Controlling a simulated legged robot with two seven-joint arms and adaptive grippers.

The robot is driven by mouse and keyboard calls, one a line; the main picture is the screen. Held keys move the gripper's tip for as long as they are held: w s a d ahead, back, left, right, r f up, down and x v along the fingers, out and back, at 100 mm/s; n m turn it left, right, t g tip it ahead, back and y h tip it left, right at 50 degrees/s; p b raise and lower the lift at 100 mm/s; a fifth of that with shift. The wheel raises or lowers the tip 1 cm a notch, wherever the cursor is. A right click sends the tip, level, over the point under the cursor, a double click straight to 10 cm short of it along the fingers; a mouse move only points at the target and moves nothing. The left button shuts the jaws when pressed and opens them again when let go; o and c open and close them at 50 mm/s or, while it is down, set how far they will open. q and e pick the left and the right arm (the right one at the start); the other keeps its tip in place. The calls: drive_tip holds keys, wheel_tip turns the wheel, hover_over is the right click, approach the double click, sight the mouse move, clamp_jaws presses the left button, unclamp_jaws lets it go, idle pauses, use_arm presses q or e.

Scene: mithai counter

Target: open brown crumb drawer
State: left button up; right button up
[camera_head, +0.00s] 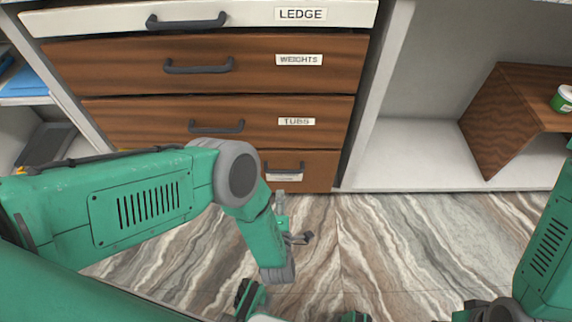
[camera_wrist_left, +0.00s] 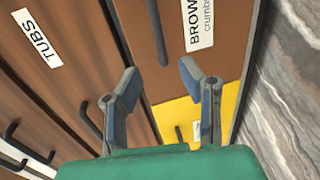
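The brown crumb drawer (camera_head: 318,172) is at the bottom right of the drawer stack and looks shut. Its dark bar handle (camera_head: 285,168) sits above a small label. In the left wrist view the drawer front (camera_wrist_left: 178,60) carries a label (camera_wrist_left: 200,22) reading "BROWN crumb…", cut off by the edge. The handle (camera_wrist_left: 155,30) runs beside it, its near end close to the gap between the fingers. My left gripper (camera_head: 292,216) is open and empty, in front of the bottom row; its fingers (camera_wrist_left: 160,72) are spread either side of the handle's line. My right gripper is out of view.
The TUBS drawer (camera_head: 330,110), WEIGHTS drawer (camera_head: 340,75) and white LEDGE drawer (camera_head: 345,14) are above. A yellow front (camera_wrist_left: 180,115) adjoins the brown one. A marble-patterned floor (camera_head: 400,245) lies below.

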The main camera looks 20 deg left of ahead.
sight(281, 171)
use_arm(q)
drive_tip(key=shift+b+x, duration=2.5)
drive_tip(key=shift+x, duration=3.85)
drive_tip(key=shift+r, duration=0.1)
clamp_jaws()
